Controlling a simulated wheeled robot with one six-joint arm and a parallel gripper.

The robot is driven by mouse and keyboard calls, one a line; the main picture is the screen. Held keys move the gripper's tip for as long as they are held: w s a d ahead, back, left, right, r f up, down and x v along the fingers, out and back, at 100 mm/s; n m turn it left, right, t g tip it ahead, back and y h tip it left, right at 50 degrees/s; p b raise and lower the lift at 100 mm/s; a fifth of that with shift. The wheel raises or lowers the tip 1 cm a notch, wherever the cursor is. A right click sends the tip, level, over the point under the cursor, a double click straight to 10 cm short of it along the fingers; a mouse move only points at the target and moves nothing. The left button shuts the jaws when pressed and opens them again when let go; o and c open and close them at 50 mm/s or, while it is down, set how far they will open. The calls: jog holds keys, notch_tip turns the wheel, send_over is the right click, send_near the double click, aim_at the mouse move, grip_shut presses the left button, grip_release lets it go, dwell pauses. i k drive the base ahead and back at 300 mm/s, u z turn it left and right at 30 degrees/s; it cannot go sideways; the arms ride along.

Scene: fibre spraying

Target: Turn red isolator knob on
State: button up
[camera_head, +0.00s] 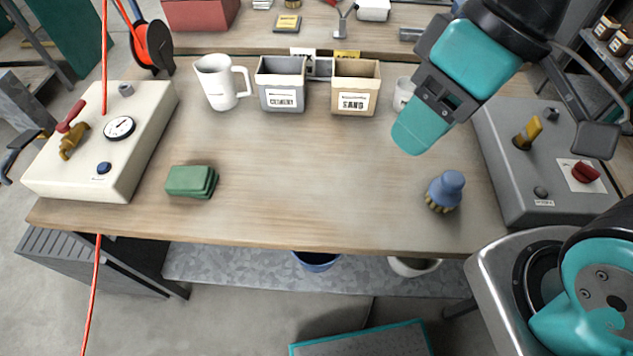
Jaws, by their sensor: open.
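The red isolator knob (585,172) sits on a white plate on the sloped top of the grey control box (497,135) at the right of the bench. Its exact turn position is too small to tell. My gripper (420,126) hangs over the right part of the bench, left of the grey box and well apart from the knob. It is open, with nothing seen between its fingers; one finger largely hides the other.
A yellow-handled valve (527,133) stands on the grey box, left of the knob. A blue-handled brush (445,190) stands at the bench's front right. A sand bin (355,90) and cement bin (281,85) stand behind. The bench middle (300,170) is clear.

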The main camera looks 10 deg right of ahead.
aim_at(584, 173)
jog(key=z, duration=1.45)
